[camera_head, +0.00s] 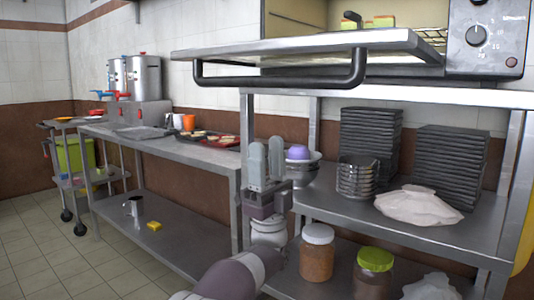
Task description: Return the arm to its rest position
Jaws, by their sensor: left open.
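My left gripper (266,160) stands upright in the middle of the view with its two grey fingers pointing up, a small gap between them. It is open and no object shows between the fingers. My purple and white left arm (240,272) reaches up to it from the bottom edge. The gripper appears in front of the steel shelf unit, left of the stacked bowls (301,172). My right gripper is not in view.
An open oven door (300,50) with a black handle juts out above the gripper. Jars (317,252), dark tray stacks (370,138) and a white bag (418,205) crowd the right shelves. A steel table (165,147) with stockpots (145,77) runs left. Floor is clear at lower left.

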